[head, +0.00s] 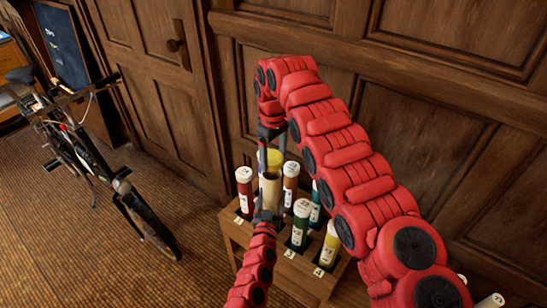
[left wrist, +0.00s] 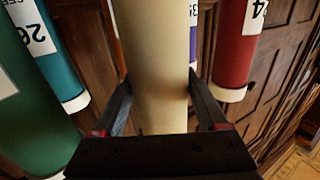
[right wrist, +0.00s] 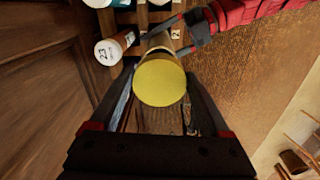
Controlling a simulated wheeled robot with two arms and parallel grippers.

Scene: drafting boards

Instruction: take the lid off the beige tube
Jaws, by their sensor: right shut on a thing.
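The beige tube (head: 269,191) stands roughly upright over the rack in the head view. It runs between my left gripper's fingers in the left wrist view (left wrist: 160,70). My left gripper (head: 263,215) is shut on its body, with a finger against each side. A yellow lid (head: 275,160) is at the tube's upper end, and its round face shows in the right wrist view (right wrist: 160,82). My right gripper (right wrist: 160,105) reaches down from above and is shut on the lid. I cannot tell whether there is a gap between lid and tube. The tube's lower end is hidden.
A wooden rack (head: 236,232) with numbered slots holds several white-capped tubes close around my grippers, among them a red one (head: 244,190) and a green one (head: 300,225). Panelled wood walls stand behind. A bicycle (head: 100,165) leans at left; the carpet between is clear.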

